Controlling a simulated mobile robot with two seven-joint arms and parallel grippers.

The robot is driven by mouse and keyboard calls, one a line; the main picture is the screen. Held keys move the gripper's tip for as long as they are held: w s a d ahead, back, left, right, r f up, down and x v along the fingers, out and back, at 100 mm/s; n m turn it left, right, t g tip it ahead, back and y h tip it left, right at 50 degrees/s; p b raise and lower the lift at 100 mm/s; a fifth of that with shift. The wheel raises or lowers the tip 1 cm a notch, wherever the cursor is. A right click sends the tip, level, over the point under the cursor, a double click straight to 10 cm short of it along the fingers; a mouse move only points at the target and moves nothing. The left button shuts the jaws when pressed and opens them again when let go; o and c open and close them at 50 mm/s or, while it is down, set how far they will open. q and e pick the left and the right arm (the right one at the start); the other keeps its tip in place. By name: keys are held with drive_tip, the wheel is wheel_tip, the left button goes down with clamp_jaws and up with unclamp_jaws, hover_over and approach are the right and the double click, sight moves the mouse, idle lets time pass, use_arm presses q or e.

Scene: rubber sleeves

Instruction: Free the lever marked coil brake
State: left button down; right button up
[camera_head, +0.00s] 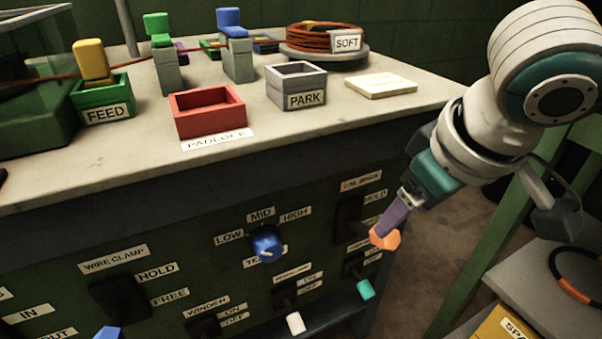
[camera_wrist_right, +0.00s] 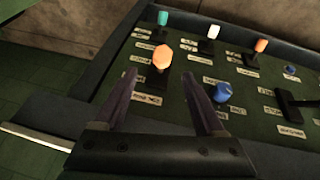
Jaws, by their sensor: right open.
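The coil brake lever has an orange knob (camera_head: 384,238) and a dark base plate on the green front panel. Its label (camera_head: 361,182) is above, with a HOLD label (camera_head: 375,195) beside the plate; the lower position label is hidden by my gripper. My right gripper (camera_head: 393,220) is at this lever, its purple fingers close to the knob. In the right wrist view the orange knob (camera_wrist_right: 162,57) appears beyond and between the two spread fingers (camera_wrist_right: 160,85). Contact cannot be told, nor which position the lever is in. My left gripper is not in view.
Nearby are a blue tension dial (camera_head: 267,245), a white-tipped lever (camera_head: 295,322), a teal-tipped lever (camera_head: 366,289) and the wire clamp lever (camera_head: 108,333). On the bench top stand a red padlock tray (camera_head: 209,123), a grey PARK box (camera_head: 297,101) and a green FEED box (camera_head: 87,112).

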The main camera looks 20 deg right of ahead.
sight(368, 231)
drive_tip(key=b+x, duration=0.4)
drive_tip(key=x, duration=0.5)
drive_tip(key=shift+a+f, duration=0.1)
drive_tip(key=shift+a, duration=0.1)
drive_tip(key=shift+c, duration=0.2)
drive_tip(key=c, duration=0.8)
clamp_jaws()
